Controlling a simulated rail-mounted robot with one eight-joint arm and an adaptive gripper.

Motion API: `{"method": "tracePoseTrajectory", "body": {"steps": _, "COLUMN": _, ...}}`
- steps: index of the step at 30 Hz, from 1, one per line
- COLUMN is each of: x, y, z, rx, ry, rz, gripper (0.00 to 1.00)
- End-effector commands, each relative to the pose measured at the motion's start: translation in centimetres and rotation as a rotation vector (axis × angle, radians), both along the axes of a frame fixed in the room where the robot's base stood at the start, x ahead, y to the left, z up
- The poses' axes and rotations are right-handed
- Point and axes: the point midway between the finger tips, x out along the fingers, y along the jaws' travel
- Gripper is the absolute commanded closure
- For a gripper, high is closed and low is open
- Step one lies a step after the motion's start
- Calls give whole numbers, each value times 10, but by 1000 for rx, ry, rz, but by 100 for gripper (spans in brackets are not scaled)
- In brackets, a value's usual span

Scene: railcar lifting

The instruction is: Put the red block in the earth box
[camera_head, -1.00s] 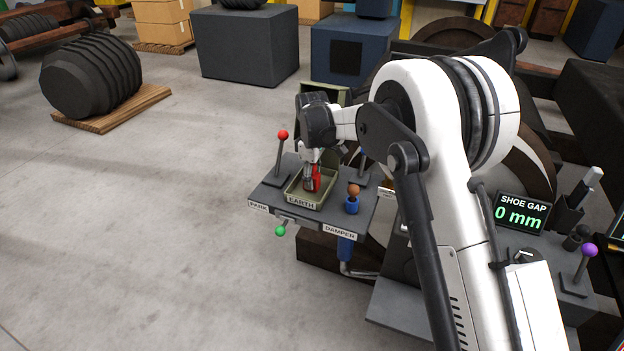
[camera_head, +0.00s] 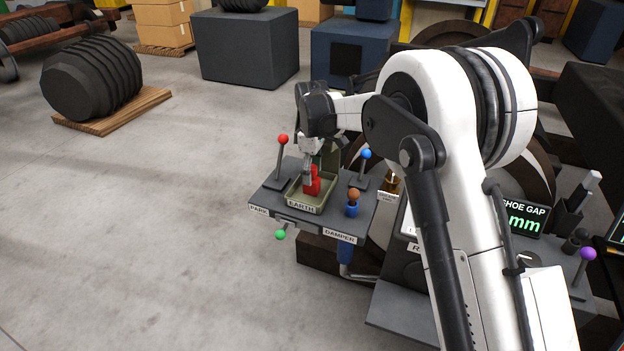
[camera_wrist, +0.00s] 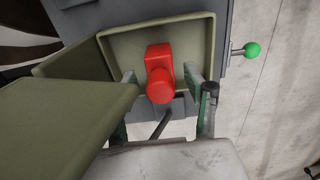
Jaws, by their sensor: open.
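The red block (camera_head: 313,183), with a rounded knob on it, is inside the olive-green earth box (camera_head: 318,208), which carries an EARTH label on its front. In the wrist view the red block (camera_wrist: 158,58) lies within the walls of the box (camera_wrist: 206,38). My gripper (camera_head: 308,178) is over the box, pointing down. Its fingers are open, one on each side of the block's knob in the wrist view; whether they touch it I cannot tell. The box's olive lid (camera_wrist: 60,125) stands open and fills the lower left of the wrist view.
The box sits on a grey panel. Around it are a red-knobbed lever (camera_head: 283,140), a blue-knobbed lever (camera_head: 366,155), a green knob (camera_head: 281,235) and a brown-topped blue holder (camera_head: 352,205).

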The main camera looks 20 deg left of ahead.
Motion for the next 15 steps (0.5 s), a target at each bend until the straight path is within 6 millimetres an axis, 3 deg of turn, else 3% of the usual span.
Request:
{"method": "tracePoseTrajectory", "body": {"steps": 6, "x": 0, "y": 0, "z": 46, "rx": 0, "ry": 0, "rz": 0, "gripper": 52}}
{"method": "tracePoseTrajectory", "body": {"steps": 15, "x": 0, "y": 0, "z": 77, "rx": 0, "ry": 0, "rz": 0, "gripper": 52}}
